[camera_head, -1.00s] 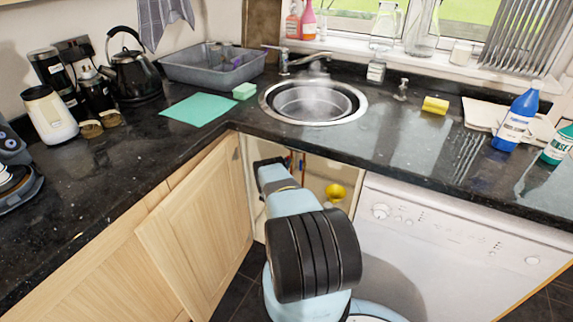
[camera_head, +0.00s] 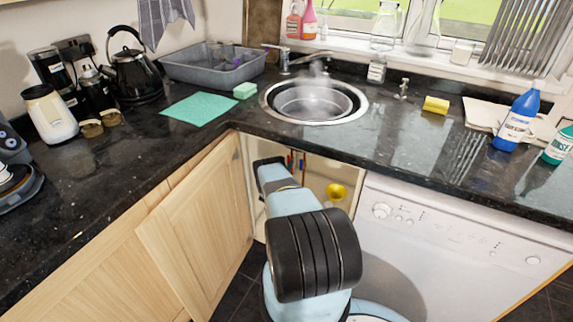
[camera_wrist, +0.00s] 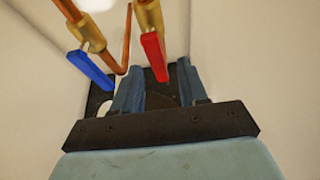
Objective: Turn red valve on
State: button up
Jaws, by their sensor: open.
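The red valve handle (camera_wrist: 154,56) hangs down from a brass fitting (camera_wrist: 148,16) on a copper pipe in the wrist view. My gripper (camera_wrist: 158,72) is open. Its two blue-grey fingers stand either side of the red handle's lower end in the picture; I cannot tell whether they touch it. A blue valve handle (camera_wrist: 92,69) slants down from a second brass fitting to the left, outside the left finger.
The open cupboard door (camera_head: 195,230) stands left of my arm, and a white appliance (camera_head: 450,245) is on the right. The dark worktop (camera_head: 400,150) with the steaming sink (camera_head: 312,103) is above. A yellow round object (camera_head: 336,191) sits inside the cupboard. A bent copper pipe (camera_wrist: 118,65) runs between the handles.

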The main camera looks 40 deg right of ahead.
jog(key=v, duration=0.7)
jog(key=shift+f, duration=0.15)
dwell(0.3)
